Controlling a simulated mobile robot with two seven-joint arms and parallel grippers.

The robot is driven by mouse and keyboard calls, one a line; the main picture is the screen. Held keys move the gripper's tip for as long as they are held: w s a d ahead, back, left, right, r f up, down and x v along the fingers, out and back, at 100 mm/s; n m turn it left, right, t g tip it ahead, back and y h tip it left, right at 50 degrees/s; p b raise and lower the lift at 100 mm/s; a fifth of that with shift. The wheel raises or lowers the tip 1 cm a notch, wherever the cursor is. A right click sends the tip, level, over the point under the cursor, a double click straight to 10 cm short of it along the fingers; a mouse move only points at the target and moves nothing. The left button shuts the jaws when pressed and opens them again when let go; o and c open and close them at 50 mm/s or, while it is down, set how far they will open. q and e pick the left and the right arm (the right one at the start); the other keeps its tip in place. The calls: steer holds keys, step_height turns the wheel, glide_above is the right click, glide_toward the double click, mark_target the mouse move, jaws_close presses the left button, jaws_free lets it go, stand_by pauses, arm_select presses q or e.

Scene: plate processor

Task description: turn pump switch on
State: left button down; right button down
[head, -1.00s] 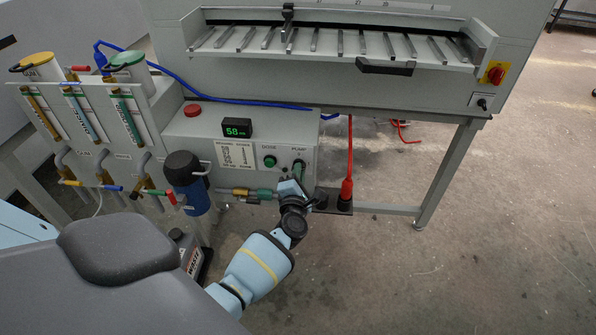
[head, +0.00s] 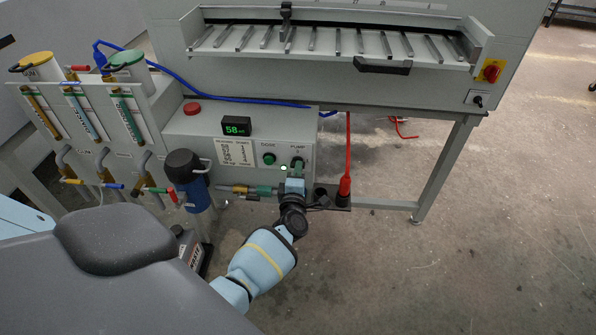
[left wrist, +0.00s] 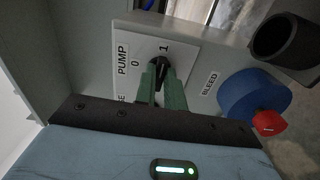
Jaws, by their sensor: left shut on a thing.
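The pump switch is a black knob (left wrist: 160,66) on a white plate marked PUMP, 0 and 1, on the grey control box (head: 190,124). In the left wrist view its visible end points towards the 1. My left gripper (head: 297,165) has its green fingers (left wrist: 160,84) shut on the knob, which they partly hide. A small green light (head: 284,168) glows on the box beside the fingers. My right gripper is not in view.
A green DOSE button (head: 269,158), a display reading 58 (head: 237,127) and a red button (head: 192,109) are on the box. A blue cylinder (head: 187,179) stands left. A blue BLEED knob (left wrist: 254,92) is near the gripper. Open floor lies right.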

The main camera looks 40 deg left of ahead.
arm_select(q)
steer(key=c, duration=1.5)
jaws_free()
steer(key=p+v, duration=0.1)
steer(key=v, duration=0.7)
steer(key=shift+a+p, duration=0.1)
steer(key=shift+p, duration=0.2)
